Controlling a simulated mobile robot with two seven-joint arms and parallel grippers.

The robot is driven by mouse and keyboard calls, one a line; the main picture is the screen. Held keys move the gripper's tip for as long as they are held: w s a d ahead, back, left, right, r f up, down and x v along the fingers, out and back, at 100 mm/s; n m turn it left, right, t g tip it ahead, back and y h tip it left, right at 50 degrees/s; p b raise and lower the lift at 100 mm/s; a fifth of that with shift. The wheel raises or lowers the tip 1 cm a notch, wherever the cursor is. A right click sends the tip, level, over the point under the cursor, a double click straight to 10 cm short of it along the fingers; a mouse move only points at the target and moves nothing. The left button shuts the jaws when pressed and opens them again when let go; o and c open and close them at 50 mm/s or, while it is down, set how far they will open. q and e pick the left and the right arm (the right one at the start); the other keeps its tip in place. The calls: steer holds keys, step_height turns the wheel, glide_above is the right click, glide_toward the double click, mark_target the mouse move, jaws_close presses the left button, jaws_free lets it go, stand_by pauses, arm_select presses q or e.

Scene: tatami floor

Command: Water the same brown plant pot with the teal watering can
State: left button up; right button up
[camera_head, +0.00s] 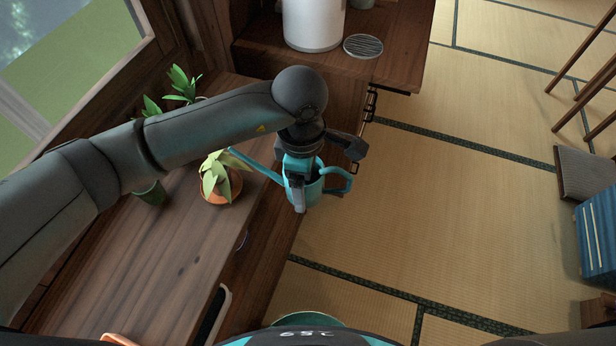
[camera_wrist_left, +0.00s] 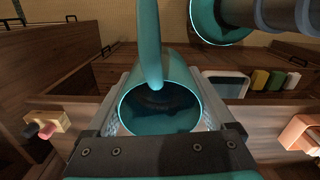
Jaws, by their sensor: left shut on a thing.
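The teal watering can (camera_head: 310,188) is held in my left gripper (camera_head: 299,190) over the front edge of the wooden counter. Its spout points left toward a potted plant, and its handle is on the right. The left wrist view shows the can's open top (camera_wrist_left: 160,108) between the fingers. The orange-brown plant pot (camera_head: 219,190) holds a pale green leafy plant and stands on the counter left of the can. The spout tip is close to its leaves in the picture; I cannot tell the height gap. My right gripper is not in view.
A dark green pot (camera_head: 150,193) stands on the wooden counter (camera_head: 170,245), with more green plants behind my arm. A white cylinder (camera_head: 313,24) and a round grille (camera_head: 363,46) are at the back.

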arm_select(q)
steer(key=shift+w+a+f+h+b, duration=0.2)
steer(key=shift+a+f+h+b, duration=0.1)
steer(key=shift+a+f, duration=0.25)
steer(key=shift+w+a+f+h+b, duration=0.2)
steer(key=shift+a+f+b, duration=0.15)
steer(key=shift+a, duration=0.3)
steer(key=shift+a+f+g+h+b, duration=0.35)
steer(key=shift+f+h+b, duration=0.15)
steer(key=shift+h, duration=0.1)
steer(key=shift+d+r, duration=0.15)
steer(key=shift+r, duration=0.05)
steer(key=shift+r+h, duration=0.2)
steer(key=shift+h, duration=0.1)
steer(key=shift+d+r, duration=0.1)
steer(key=shift+r, duration=0.1)
steer(key=shift+d+r+h, duration=0.1)
steer(key=shift+r+h, duration=0.55)
steer(key=shift+h, duration=0.05)
steer(key=shift+r+g+b, duration=0.25)
steer(key=shift+r+b, duration=0.05)
steer(key=shift+b, duration=0.1)
steer(key=shift+r+h, duration=0.1)
steer(key=shift+h, duration=0.2)
steer(key=shift+r+h+b, duration=0.35)
steer(key=shift+r+h, duration=0.15)
steer(key=shift+r, duration=0.1)
